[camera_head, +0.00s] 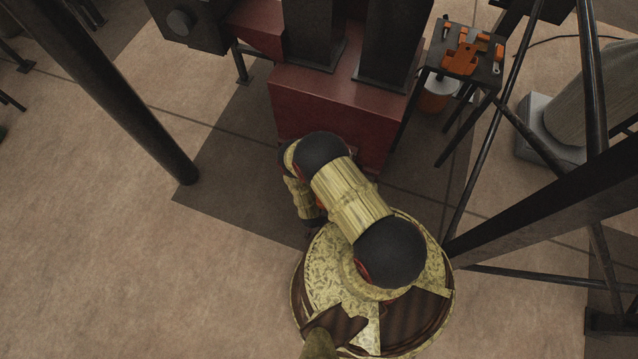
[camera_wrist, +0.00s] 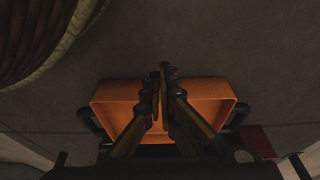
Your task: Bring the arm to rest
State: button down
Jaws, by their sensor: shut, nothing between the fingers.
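My arm (camera_head: 350,203) is folded low over my round base in the head view, in front of the red machine. My gripper (camera_wrist: 161,72) shows in the wrist view, its two fingers shut together with nothing seen between them. The fingers cover the middle of an orange open container (camera_wrist: 108,97) with dark bars at its sides. I cannot tell whether they touch it. In the head view my gripper is hidden behind the arm.
A red machine base (camera_head: 325,110) with black columns stands just ahead. A small black table (camera_head: 482,72) with orange tools is at its right, an orange bucket (camera_head: 437,97) below. A black post (camera_head: 140,120) and a dark frame (camera_head: 550,205) flank me.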

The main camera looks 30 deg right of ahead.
jog(key=shift+p+v, duration=0.45)
jog(key=shift+v, duration=1.1)
